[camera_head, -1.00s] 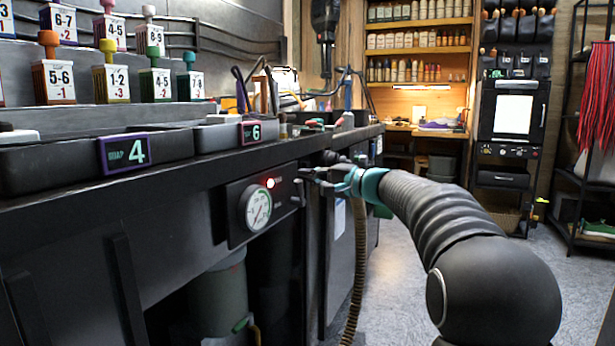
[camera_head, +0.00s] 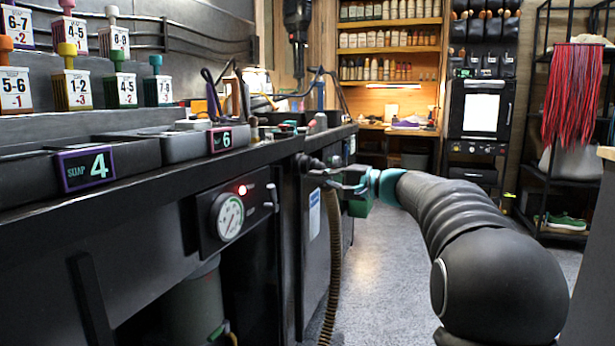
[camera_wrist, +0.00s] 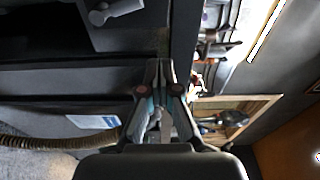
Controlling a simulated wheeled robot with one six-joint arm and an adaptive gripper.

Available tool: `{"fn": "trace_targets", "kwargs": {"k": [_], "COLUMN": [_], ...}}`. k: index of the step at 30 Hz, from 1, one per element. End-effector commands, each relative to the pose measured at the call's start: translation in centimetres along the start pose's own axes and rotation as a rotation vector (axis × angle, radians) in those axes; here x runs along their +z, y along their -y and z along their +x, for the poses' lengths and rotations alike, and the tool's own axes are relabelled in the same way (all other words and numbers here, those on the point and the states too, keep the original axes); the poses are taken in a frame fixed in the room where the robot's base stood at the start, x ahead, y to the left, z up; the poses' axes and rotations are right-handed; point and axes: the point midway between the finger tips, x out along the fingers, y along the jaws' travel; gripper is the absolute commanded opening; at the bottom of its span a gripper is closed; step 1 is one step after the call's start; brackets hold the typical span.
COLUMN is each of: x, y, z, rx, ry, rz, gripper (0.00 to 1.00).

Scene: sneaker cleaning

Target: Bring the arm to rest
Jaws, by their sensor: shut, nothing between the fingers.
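My gripper (camera_head: 345,184) is at the end of my dark ribbed arm, in the middle of the head view, close to the front of the dark workbench (camera_head: 140,185). The wrist view shows its two fingers (camera_wrist: 159,72) drawn together with nothing between them. In the head view the fingertips overlap the bench's dark fittings, and I cannot tell if they touch anything. A ribbed hose (camera_head: 334,265) hangs just below and left of the gripper; it also shows at the left of the wrist view (camera_wrist: 60,143).
A pressure gauge (camera_head: 230,218) with a lit red light is on the bench front. Grey floor (camera_head: 385,265) is free under the arm. A rack (camera_head: 560,185) stands at right.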

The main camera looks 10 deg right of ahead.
Motion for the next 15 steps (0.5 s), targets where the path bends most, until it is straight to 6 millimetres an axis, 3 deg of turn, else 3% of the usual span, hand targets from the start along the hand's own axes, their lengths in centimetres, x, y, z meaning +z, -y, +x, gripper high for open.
{"fn": "trace_targets", "kwargs": {"k": [12, 15], "x": [-0.1, -0.4], "y": [-0.1, -1.8], "z": [-0.2, -0.2], "rx": [0.001, 0.065], "ry": [-0.006, -0.018], "rz": [0.012, 0.020], "gripper": [0.00, 0.00]}}
